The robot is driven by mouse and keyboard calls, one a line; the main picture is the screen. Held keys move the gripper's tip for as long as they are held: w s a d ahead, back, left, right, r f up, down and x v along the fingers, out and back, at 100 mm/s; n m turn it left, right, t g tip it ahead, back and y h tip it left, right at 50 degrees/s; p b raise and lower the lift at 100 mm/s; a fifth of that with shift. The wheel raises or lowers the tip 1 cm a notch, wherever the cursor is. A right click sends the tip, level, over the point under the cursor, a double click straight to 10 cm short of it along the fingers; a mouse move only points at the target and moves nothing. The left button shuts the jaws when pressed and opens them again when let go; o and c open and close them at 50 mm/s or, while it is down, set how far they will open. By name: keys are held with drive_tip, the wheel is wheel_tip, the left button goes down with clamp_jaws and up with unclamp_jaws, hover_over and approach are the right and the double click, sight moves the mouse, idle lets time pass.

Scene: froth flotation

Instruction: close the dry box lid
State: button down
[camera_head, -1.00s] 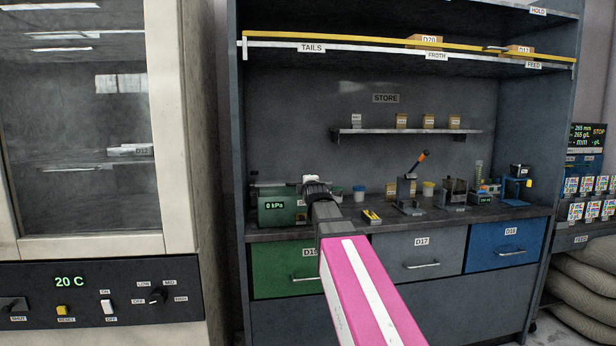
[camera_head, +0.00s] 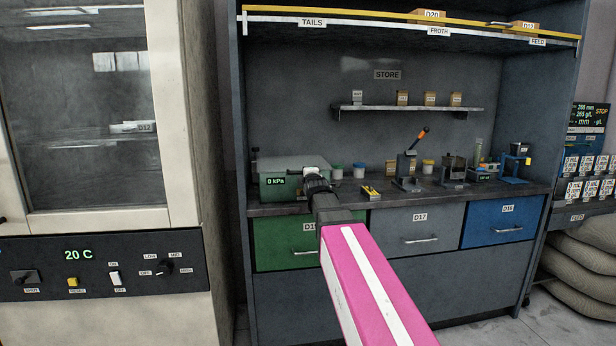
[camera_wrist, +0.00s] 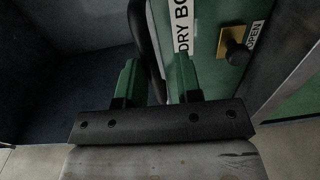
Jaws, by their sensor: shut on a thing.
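The dry box is a green box (camera_head: 268,190) with a "0 kPa" display, at the left end of the bench in the head view. Its pale grey-green lid (camera_head: 285,163) looks nearly flat on top; I cannot tell whether it is fully down. My gripper (camera_head: 316,178) is at the box's right front corner and partly hides it. In the wrist view, my gripper's green fingers (camera_wrist: 157,82) are shut on a black curved handle (camera_wrist: 140,35). Beside it are a green "DRY BOX" panel (camera_wrist: 205,45) and a brass plate with a dark knob (camera_wrist: 237,50) by an "OPEN" label.
Small cups (camera_head: 359,170), a yellow tool (camera_head: 371,192) and lever devices (camera_head: 408,170) stand right of the box on the bench. Drawers (camera_head: 418,228) lie below, and a narrow shelf (camera_head: 410,109) hangs above. A cabinet with a glass door (camera_head: 85,120) stands at left.

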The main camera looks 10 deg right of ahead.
drive_tip(key=c, duration=1.1)
unclamp_jaws()
drive_tip(key=shift+w+f+g, duration=0.15)
drive_tip(key=shift+f+g, duration=0.15)
drive_tip(key=shift+f, duration=0.4)
drive_tip(key=shift+r, duration=0.1)
drive_tip(key=s, duration=0.7)
drive_tip(key=s+r, duration=0.1)
drive_tip(key=s, duration=0.3)
